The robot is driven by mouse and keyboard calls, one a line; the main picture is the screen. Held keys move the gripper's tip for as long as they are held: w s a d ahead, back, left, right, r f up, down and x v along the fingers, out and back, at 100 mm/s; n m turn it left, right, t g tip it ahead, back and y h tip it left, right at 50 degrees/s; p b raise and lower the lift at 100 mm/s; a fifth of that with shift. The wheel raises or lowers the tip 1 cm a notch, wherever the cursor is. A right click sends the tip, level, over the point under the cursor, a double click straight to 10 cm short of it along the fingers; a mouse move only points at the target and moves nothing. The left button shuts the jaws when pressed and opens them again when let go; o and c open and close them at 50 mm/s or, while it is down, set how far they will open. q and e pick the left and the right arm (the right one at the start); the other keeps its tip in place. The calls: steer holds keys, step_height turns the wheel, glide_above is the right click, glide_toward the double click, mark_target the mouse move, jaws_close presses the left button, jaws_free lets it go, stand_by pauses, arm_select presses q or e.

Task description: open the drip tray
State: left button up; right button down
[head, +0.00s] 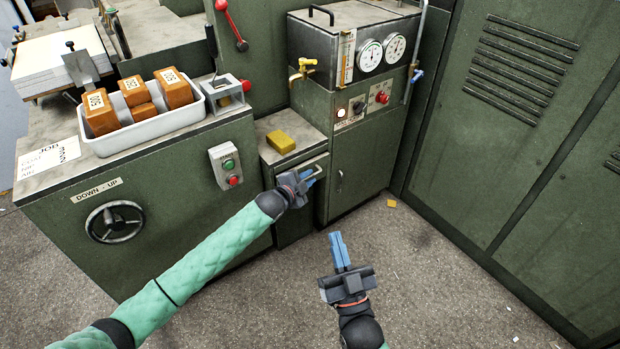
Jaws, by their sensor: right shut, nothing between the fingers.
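The drip tray looks to be the drawer front (291,172) of the low grey-green unit between the bench and the boiler cabinet. Its pale handle (318,170) shows at the right, and the drawer looks closed. I cannot tell whether the fingers are around the handle, and my gripper hides part of the front. My right gripper (339,250) is shut and empty over the floor, pointing toward the cabinet.
A yellow sponge-like block (281,141) lies on top of the low unit. The boiler cabinet (358,150) with gauges and a brass tap (302,70) stands right of it. The bench (150,200) is at left. The floor (420,270) in front is mostly clear.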

arm_select(q)
steer(key=shift+w+d+f, duration=0.1)
steer(key=shift+w+d, duration=0.3)
steer(key=shift+w, duration=0.15)
arm_select(e)
steer(key=shift+s+d+r+t, duration=0.1)
steer(key=shift+s+r+t, duration=0.05)
steer(key=shift+r, duration=0.35)
steer(key=shift+s+d+r+t, duration=0.1)
steer(key=shift+r+t, duration=0.05)
steer(key=shift+r, duration=0.3)
arm_select(q)
jaws_close()
steer(key=shift+s, duration=0.1)
